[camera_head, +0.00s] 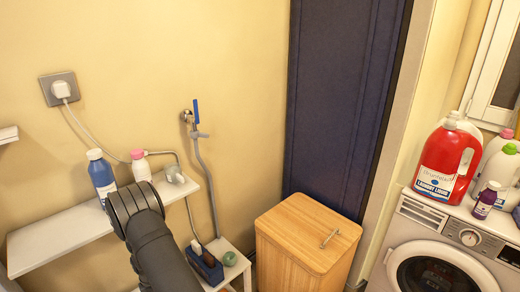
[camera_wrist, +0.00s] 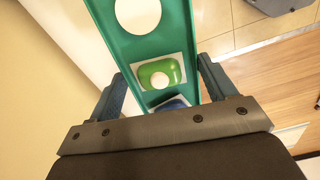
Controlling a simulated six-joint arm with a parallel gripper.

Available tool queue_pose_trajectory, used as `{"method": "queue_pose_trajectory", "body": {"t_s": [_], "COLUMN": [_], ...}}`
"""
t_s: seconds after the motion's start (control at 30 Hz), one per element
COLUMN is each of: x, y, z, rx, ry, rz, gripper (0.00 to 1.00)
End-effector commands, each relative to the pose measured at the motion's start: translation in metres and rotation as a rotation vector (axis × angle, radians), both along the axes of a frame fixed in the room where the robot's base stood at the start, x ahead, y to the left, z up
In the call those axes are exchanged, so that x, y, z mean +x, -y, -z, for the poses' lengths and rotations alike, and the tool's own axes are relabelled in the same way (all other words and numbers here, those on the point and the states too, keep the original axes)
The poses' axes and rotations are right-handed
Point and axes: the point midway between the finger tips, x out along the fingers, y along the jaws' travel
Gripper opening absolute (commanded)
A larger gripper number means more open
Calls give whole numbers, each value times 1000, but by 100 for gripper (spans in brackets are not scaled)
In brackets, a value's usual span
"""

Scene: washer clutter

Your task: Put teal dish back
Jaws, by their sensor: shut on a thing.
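My gripper (camera_wrist: 164,82) is shut on a long teal object, taken to be the teal dish (camera_wrist: 142,47), with one finger on each side of it. The dish runs from the top edge of the wrist view down between the fingers. A white round patch, a green patch with a white spot, and a dark blue patch show on its face. Its lower end is hidden behind the gripper body. In the head view my dark arm rises in front of the white shelf, and neither the gripper nor the held dish can be made out.
The white shelf (camera_head: 60,240) holds a blue bottle (camera_head: 102,176) and a pink-capped bottle (camera_head: 141,168). A lower white surface carries a dark blue caddy (camera_head: 206,267) and a small round green thing (camera_head: 229,259). A wooden hamper (camera_head: 300,240) and washer (camera_head: 440,250) with bottles stand right.

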Motion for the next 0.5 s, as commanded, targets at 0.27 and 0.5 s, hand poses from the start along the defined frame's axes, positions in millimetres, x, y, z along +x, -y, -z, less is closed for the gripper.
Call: {"method": "queue_pose_trajectory", "body": {"t_s": [0.27,0.5], "x": [46,77], "y": [74,171], "z": [-42,-88], "rx": [3,3], "ry": [2,2], "rz": [426,945], "gripper": [53,53]}}
